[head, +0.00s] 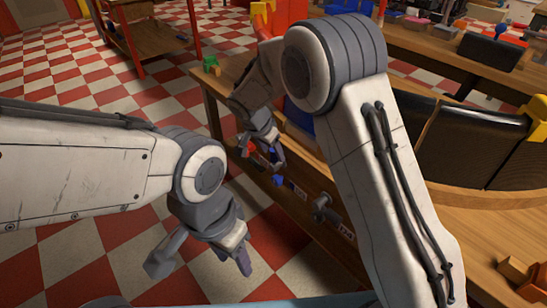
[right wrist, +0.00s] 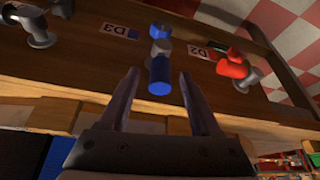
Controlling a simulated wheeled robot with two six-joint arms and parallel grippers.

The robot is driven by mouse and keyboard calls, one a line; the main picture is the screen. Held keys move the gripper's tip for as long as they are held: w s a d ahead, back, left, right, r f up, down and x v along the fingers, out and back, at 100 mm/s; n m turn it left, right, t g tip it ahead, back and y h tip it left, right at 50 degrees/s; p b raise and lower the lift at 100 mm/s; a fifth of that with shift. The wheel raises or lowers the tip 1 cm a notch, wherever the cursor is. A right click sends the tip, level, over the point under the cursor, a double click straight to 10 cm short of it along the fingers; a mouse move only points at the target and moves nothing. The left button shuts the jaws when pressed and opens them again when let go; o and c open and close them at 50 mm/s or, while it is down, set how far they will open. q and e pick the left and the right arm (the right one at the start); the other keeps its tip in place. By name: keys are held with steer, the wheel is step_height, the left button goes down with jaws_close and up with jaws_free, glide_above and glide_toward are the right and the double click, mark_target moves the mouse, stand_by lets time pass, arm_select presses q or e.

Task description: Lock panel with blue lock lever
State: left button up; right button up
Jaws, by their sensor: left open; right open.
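The blue lock lever (head: 278,181) sticks out from the wooden front of the workbench, just below my right gripper (head: 263,160). In the right wrist view the blue lever (right wrist: 160,72) stands between labels D3 and D2, its end lined up between the fingertips of my open right gripper (right wrist: 158,80). I cannot tell whether the fingers reach around it; they are not closed on it. My left gripper (head: 240,260) is open and empty, pointing down over the checkered floor, well apart from the bench.
A red lever (right wrist: 232,67) sits right of the blue one in the right wrist view, and a grey lever (right wrist: 42,32) to its left. A dark lever (head: 322,208) shows in the head view. A black panel (head: 470,145) stands on the bench. Floor left of the bench is clear.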

steer(key=shift+x, duration=1.45)
jaws_close()
steer(key=shift+d, duration=0.1)
